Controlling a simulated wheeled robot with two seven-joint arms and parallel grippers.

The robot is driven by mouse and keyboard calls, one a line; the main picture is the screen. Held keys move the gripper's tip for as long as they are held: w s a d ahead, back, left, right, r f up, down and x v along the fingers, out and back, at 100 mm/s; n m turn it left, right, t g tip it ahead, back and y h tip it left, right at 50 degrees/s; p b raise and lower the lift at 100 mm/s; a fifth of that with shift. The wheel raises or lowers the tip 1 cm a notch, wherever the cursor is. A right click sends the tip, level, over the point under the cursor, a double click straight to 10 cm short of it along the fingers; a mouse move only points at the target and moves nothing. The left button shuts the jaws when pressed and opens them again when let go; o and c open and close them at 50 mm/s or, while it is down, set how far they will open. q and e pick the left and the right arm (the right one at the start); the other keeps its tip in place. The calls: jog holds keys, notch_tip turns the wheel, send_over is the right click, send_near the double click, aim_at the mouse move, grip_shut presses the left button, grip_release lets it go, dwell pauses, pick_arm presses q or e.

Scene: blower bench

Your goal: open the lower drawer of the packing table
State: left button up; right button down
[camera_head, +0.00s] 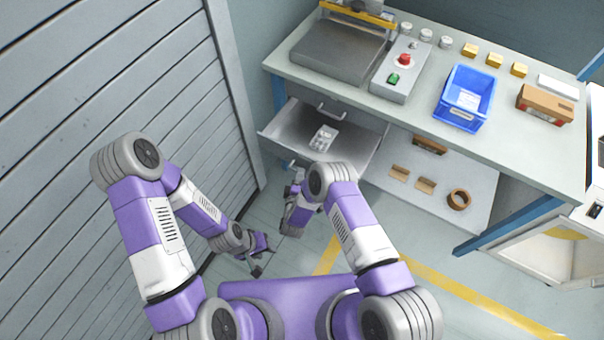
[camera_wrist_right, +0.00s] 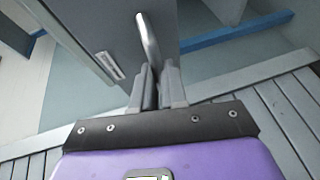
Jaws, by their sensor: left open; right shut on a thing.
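The packing table (camera_head: 420,118) stands at the upper right. Its lower drawer (camera_head: 292,128) is pulled out beneath the upper drawer's handle (camera_head: 330,113), with its inside visible. A pale pack (camera_head: 323,138) lies in it. In the right wrist view, my right gripper (camera_wrist_right: 157,92) is shut on a silver bar handle (camera_wrist_right: 149,42) on a grey drawer front (camera_wrist_right: 95,30) with a label holder. In the head view, my right gripper (camera_head: 293,186) is at the drawer's front, where my arm partly hides the front and handle. My left gripper (camera_head: 259,263) is open and empty, low above the floor.
A slatted grey wall (camera_head: 120,90) stands close on the left. The tabletop carries a press (camera_head: 335,50), a control box (camera_head: 398,75) and a blue bin (camera_head: 466,97). A lower shelf (camera_head: 440,200) holds a tape roll (camera_head: 459,200) and small brown pieces.

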jog(key=c, duration=1.2)
grip_release()
jog(key=p+v, duration=0.1)
jog(key=v, duration=0.6)
jog(key=shift+s+a+r+p, duration=0.1)
jog(key=shift+s+p, duration=0.15)
jog(key=shift+p, duration=0.15)
